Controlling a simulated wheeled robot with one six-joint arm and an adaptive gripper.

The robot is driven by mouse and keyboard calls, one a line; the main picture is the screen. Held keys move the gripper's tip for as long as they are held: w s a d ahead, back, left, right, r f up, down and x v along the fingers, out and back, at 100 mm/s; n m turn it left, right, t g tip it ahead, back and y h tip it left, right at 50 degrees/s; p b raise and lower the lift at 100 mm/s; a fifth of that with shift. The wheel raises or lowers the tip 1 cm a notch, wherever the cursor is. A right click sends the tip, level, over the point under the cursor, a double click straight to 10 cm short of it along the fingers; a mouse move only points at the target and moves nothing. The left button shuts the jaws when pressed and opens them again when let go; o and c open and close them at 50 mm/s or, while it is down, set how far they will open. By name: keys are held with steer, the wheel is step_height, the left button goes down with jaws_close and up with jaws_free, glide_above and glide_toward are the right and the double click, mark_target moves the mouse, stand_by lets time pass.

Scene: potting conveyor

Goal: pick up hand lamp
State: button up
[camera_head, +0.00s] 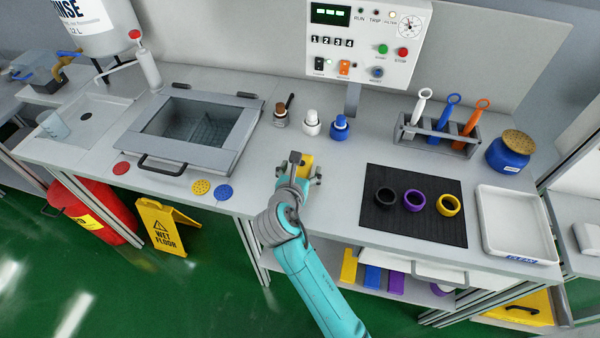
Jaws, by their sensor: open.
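A small yellow object (307,161), which may be the hand lamp, sits on the grey bench just beyond my gripper. It is partly hidden by my gripper and wrist, so its full shape cannot be told. My gripper (300,172) is open over the front middle of the bench, with its fingers spread to the left and right. The yellow object shows between and behind the fingers. I cannot tell whether they touch it.
Behind stand small bottles (311,123) and a control box (362,40). Left is a sunken basin (240,138) with coloured discs in front. Right are a black mat (398,226) with three rings, a white tray (547,252), a tool rack (472,146) and a blue jar (507,158).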

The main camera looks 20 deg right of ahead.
steer(key=c, duration=1.1)
